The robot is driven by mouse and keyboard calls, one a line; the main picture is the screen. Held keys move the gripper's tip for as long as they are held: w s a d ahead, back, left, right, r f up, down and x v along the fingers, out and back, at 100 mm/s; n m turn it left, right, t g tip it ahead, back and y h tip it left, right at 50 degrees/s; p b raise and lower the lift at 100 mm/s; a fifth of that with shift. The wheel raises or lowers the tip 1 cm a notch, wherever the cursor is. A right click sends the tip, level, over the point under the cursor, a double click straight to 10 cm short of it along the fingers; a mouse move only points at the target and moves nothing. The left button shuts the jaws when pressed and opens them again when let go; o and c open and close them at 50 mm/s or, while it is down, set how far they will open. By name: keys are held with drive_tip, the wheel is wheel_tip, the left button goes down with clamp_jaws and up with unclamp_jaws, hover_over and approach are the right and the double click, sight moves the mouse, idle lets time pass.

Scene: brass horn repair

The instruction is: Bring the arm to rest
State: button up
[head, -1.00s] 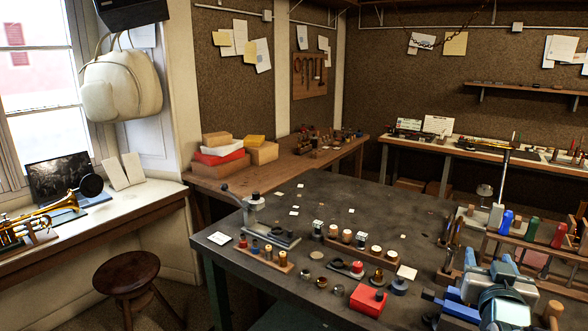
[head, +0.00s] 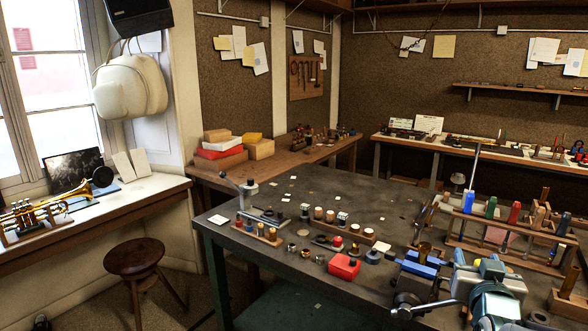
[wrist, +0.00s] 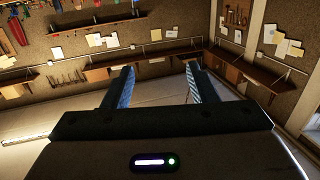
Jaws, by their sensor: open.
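My gripper (wrist: 160,88) shows in the wrist view with its two fingers spread apart and nothing between them. It is open and touches nothing that I can see. Behind it, the wrist view shows the walls with pinned papers, shelves and benches, all at a distance and tilted. In the head view my gripper and arm cannot be made out.
The dark workbench (head: 260,226) carries small parts, a red box (head: 344,266), a tool rack (head: 512,243) and a blue-jawed vise (head: 490,290). A stool (head: 135,258) stands at left. A trumpet (head: 32,215) lies on the window counter. Floor between stool and workbench looks clear.

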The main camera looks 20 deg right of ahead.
drive_tip(key=w+a+f+n+g+y+b, duration=0.2)
drive_tip(key=w+a+f+y, duration=0.25)
drive_tip(key=a, duration=0.35)
drive_tip(key=w+a+f+n+g+y+b, duration=0.1)
drive_tip(key=w+a+f+n+y, duration=0.25)
drive_tip(key=a, duration=0.55)
drive_tip(key=s+a+f+n+g+y+b, duration=0.1)
drive_tip(key=s+a+f+g, duration=0.2)
drive_tip(key=a, duration=0.6)
drive_tip(key=s+a+f+n+g+y+b, duration=0.1)
drive_tip(key=s+a+f+g, duration=0.3)
drive_tip(key=a, duration=0.5)
wheel_tip(320, 180, down, 2)
drive_tip(key=shift+s+a+f+g+y+b, duration=0.15)
drive_tip(key=shift+s+a+g+y+b, duration=0.15)
drive_tip(key=shift+s+y+b, duration=0.3)
